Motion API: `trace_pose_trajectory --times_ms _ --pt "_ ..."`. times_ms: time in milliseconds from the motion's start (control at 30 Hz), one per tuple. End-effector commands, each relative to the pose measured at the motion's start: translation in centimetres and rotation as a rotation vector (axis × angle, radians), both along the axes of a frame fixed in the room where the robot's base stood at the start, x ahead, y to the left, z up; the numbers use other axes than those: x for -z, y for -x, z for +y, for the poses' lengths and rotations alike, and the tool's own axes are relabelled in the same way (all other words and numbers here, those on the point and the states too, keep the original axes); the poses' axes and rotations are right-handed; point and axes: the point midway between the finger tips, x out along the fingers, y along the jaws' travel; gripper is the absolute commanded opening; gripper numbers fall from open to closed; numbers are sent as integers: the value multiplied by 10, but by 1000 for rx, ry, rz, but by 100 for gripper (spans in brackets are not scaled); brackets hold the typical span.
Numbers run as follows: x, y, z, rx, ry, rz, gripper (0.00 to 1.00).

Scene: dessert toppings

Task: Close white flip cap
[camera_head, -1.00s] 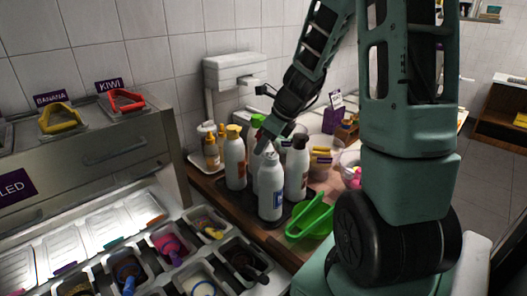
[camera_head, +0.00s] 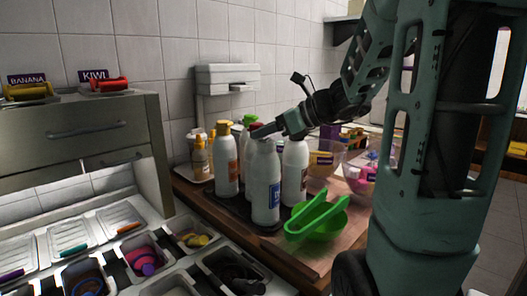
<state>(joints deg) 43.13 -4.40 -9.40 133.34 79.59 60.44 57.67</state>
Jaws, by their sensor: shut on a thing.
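The white bottle (camera_head: 265,185) with a blue label stands upright at the front of the bottle group on a dark tray (camera_head: 236,205). Its white flip cap (camera_head: 263,137) is at the top, small and partly covered by my gripper, so its hinge and lid angle are unclear. My gripper (camera_head: 268,130) reaches in from the right, its fingers at the top of this bottle, shut on the cap. The fingertips are too small to make out exactly.
A white bottle with a yellow cap (camera_head: 226,160) stands to the left, and another white bottle (camera_head: 294,170) close to the right. Topping bins (camera_head: 145,262) fill the lower left. Clear bowls stand at right.

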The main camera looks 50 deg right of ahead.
Motion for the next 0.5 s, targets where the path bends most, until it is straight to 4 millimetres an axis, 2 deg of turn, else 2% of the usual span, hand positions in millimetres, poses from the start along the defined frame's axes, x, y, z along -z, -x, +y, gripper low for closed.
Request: trace_pose_trajectory --times_ms 33,500 --pt "12 1 -1 1 -10 -41 15" --pt "17 8 -3 -1 -117 -340 15"
